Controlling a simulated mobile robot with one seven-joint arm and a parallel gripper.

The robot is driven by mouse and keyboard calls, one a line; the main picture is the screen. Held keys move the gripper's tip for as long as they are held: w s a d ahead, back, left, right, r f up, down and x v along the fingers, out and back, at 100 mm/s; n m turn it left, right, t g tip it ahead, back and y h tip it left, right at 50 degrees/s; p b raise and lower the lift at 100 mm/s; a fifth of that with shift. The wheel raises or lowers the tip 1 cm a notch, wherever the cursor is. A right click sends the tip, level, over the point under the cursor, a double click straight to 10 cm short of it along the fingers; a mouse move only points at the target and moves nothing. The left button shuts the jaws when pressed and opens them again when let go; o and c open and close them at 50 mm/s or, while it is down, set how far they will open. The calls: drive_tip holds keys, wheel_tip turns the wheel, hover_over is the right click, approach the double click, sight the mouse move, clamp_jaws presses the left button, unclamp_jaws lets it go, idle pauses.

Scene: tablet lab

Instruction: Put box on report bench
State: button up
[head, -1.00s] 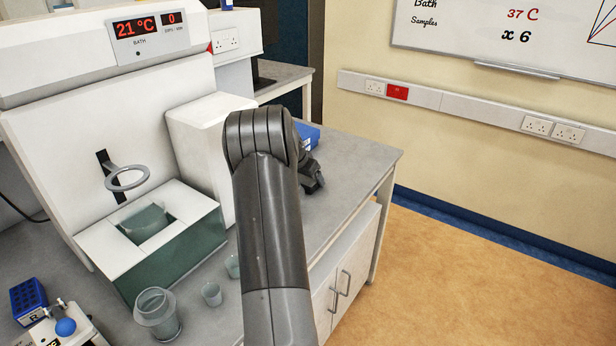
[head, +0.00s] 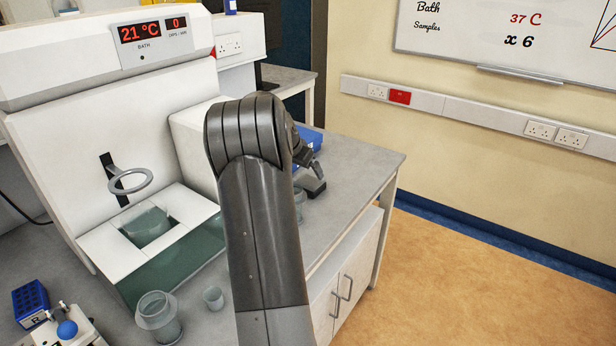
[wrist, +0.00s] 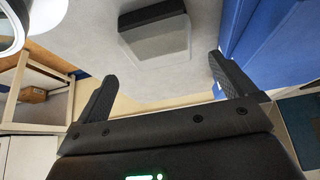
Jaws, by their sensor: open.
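A small box (wrist: 158,46) with a black part and a clear part lies on the grey bench top in the wrist view, ahead of and between the fingers. My gripper (wrist: 162,68) is open and empty, with a finger on either side below the box in the picture; it does not touch it there. In the head view my arm hides most of my gripper, and a dark shape (head: 316,188) beside its end is probably this box. I cannot tell which bench is the report bench.
A blue container (head: 310,137) stands behind my arm on the bench (head: 355,165) and fills the right of the wrist view. A water bath (head: 185,245), beaker (head: 158,315) and small cup (head: 213,298) stand left.

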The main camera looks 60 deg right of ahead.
drive_tip(key=shift+v, duration=1.85)
drive_tip(key=s+a+r+n+t+h, duration=0.1)
drive_tip(key=s+a+r+n, duration=0.1)
drive_tip(key=a+r+n, duration=0.3)
drive_tip(key=s+a+r+n+t, duration=0.1)
drive_tip(key=s+a+r+n, duration=0.15)
drive_tip(key=a+r, duration=0.5)
drive_tip(key=s+a+n+t+y, duration=0.2)
drive_tip(key=a+n+t+y, duration=0.3)
drive_tip(key=a, duration=2.1)
drive_tip(key=s+a+f+n+y, duration=0.1)
drive_tip(key=s+a, duration=0.3)
drive_tip(key=a, duration=0.4)
drive_tip(key=s+a+f+n+g+y, duration=0.1)
drive_tip(key=s+a+f+n, duration=0.2)
drive_tip(key=a, duration=0.5)
drive_tip(key=s+n, duration=0.1)
drive_tip(key=s, duration=0.1)
drive_tip(key=shift+s+a+f+n, duration=0.3)
drive_tip(key=shift+n, duration=0.05)
